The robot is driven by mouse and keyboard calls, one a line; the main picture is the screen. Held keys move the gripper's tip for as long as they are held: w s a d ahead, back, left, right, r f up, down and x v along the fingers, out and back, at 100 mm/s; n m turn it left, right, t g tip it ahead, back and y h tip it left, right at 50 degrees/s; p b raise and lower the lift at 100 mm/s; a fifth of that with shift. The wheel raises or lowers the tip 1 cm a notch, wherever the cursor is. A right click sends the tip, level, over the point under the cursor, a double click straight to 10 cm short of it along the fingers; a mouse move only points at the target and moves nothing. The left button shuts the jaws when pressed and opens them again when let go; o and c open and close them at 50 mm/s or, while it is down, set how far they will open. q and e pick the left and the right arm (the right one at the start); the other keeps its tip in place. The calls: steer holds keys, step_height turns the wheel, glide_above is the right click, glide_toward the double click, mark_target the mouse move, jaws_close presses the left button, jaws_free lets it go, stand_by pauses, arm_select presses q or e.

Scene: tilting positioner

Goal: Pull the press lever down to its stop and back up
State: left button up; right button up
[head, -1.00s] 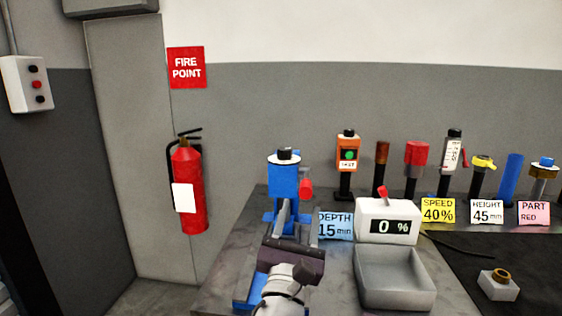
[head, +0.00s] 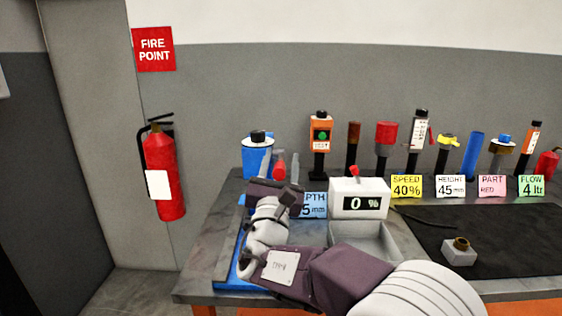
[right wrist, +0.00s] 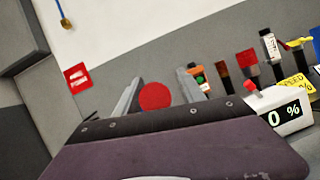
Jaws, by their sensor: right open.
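The blue press (head: 257,160) stands at the left end of the bench, with its blue base (head: 228,270) partly behind my right arm. The lever's red knob (head: 279,164) shows at the press's right side; the rest of the lever is hidden behind my gripper. My right gripper (head: 281,160) is open, its fingers pointing at the press. In the right wrist view the round red knob (right wrist: 155,96) appears between the two grey fingers, with gaps on both sides. I cannot tell whether the fingertips reach past it. My left gripper is not in view.
A white display box (head: 345,189) reading 0 % stands right of the press, behind a grey tray (head: 392,235). A blue depth card (head: 315,204) is close to my gripper. Several handled tools and cards line the back. A fire extinguisher (head: 163,172) hangs left.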

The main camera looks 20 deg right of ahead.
jaws_close()
stand_by(1.3)
